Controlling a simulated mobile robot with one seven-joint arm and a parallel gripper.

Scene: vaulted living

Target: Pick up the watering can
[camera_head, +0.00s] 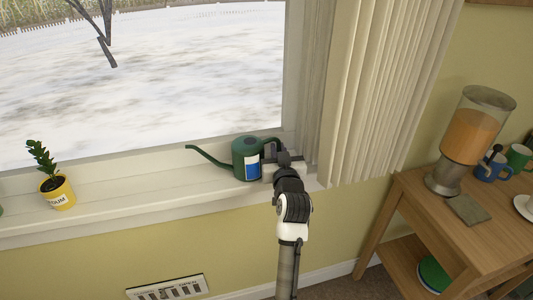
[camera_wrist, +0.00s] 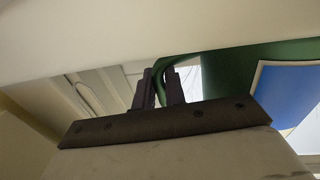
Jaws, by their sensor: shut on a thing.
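The green watering can (camera_head: 239,158) stands on the white window sill, with its long spout pointing left and a blue and white label on its side. My gripper (camera_head: 270,158) is at its right side, where the handle is. In the wrist view, my gripper's dark fingers (camera_wrist: 162,88) are shut on the curved green handle (camera_wrist: 172,66). The can's body with the blue label (camera_wrist: 284,90) fills the right of that view. The can looks upright; whether its base touches the sill is hard to tell.
A yellow pot (camera_head: 57,193) with a plant stands on the window sill (camera_head: 120,192) to the left. A pleated curtain (camera_head: 385,90) hangs close on the right. A wooden side table (camera_head: 440,222) with a juice dispenser (camera_head: 468,135) and mugs stands further right.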

